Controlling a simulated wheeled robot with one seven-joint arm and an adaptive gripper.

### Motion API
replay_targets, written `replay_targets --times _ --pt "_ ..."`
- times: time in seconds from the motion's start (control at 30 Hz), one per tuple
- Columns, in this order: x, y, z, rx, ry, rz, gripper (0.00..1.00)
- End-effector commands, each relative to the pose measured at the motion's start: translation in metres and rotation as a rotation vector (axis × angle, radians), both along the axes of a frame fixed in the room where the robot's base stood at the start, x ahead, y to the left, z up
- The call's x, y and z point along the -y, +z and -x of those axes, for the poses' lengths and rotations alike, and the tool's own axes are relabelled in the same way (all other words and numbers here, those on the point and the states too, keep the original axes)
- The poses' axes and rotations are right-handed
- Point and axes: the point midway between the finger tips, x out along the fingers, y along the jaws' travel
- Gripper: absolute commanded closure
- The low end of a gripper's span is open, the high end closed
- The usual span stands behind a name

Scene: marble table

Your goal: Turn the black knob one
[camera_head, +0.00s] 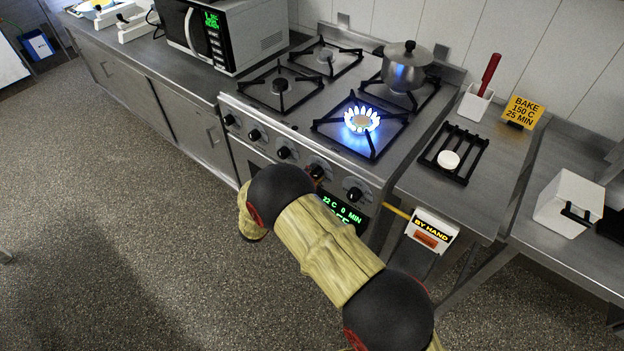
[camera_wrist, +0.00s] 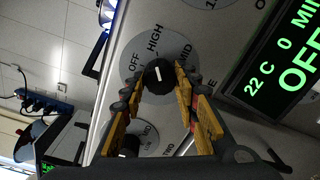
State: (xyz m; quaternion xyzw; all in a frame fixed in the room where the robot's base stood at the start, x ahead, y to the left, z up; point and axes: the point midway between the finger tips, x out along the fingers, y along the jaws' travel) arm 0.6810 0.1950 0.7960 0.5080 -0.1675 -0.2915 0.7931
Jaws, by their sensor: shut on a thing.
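In the wrist view a black knob (camera_wrist: 158,77) with a white pointer line sits on a grey round dial. OFF, HIGH and MID are printed around it, and the line points roughly toward HIGH. My gripper (camera_wrist: 165,76) is shut on this knob, with one yellow finger on each side. In the head view my arm hides most of the gripper, near the stove's front panel. Other black knobs, such as one at the panel's right (camera_head: 354,194), stand in a row there. The front right burner (camera_head: 362,120) is lit with a blue-white flame.
The green oven display (camera_head: 343,210) is beside the knobs and reads 22 C, 0 MIN, OFF. A BY HAND sign (camera_head: 432,230) stands to its right. The floor in front is clear.

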Motion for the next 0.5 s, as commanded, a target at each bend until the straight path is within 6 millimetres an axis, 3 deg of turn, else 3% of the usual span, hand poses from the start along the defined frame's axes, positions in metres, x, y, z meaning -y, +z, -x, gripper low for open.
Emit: replay_targets --times 0.5 --pt "0.0004 -0.0005 0.0006 0.069 -0.001 -0.091 0.95"
